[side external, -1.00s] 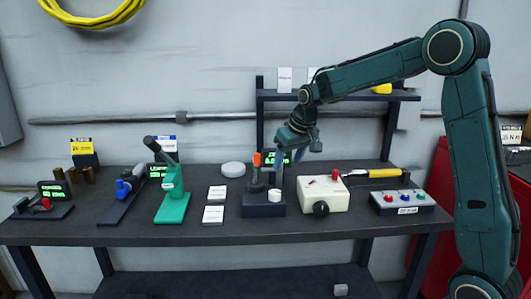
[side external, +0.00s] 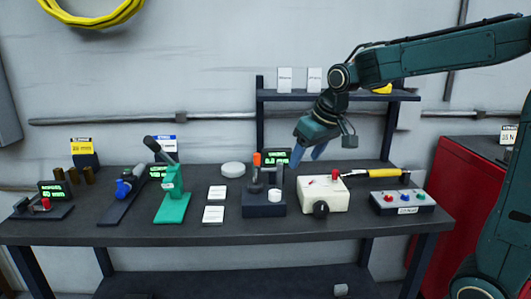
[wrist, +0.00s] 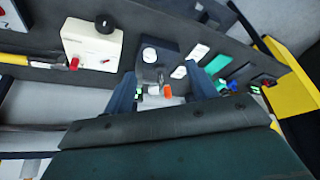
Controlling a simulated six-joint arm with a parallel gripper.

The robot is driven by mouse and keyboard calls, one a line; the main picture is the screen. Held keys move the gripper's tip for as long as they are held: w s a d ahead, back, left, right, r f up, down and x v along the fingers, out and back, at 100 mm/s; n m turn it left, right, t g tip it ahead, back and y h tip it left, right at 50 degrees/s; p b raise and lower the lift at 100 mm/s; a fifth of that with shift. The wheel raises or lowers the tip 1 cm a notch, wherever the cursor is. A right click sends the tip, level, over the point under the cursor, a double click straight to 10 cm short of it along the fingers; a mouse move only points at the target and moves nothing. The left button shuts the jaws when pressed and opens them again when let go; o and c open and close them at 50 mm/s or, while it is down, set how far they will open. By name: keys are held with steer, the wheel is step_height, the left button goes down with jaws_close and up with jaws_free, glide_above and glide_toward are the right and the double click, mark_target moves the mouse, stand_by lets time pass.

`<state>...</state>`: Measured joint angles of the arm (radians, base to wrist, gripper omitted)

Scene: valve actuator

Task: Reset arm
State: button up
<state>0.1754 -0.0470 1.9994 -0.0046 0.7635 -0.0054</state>
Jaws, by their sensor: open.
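My gripper (side external: 309,153) hangs above the back of the workbench, between the dark block fixture and the cream box. Its two blue fingers are apart with nothing between them, and they also show spread in the wrist view (wrist: 163,95). The dark block fixture (side external: 262,207) carries an orange-tipped post (side external: 257,160) and a white round cap (side external: 275,195). It stands below and left of my gripper, apart from it. The cream box (side external: 325,197) has a black knob (side external: 321,209) on its front and a red knob on top.
A button box (side external: 402,205) and a yellow-handled tool (side external: 370,173) lie to the right. A green press (side external: 172,205) and a blue-handled device (side external: 125,188) stand left. A shelf (side external: 350,96) is behind my gripper. White cards (side external: 214,214) lie mid-bench.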

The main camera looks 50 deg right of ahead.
steer(key=s+a+n, duration=0.1)
steer(key=s+a, duration=0.2)
steer(key=s, duration=0.7)
steer(key=s+a+f+n, duration=0.1)
steer(key=s+a, duration=0.2)
steer(key=s, duration=0.8)
steer(key=shift+a+t+y, duration=0.4)
steer(key=shift+f, duration=0.1)
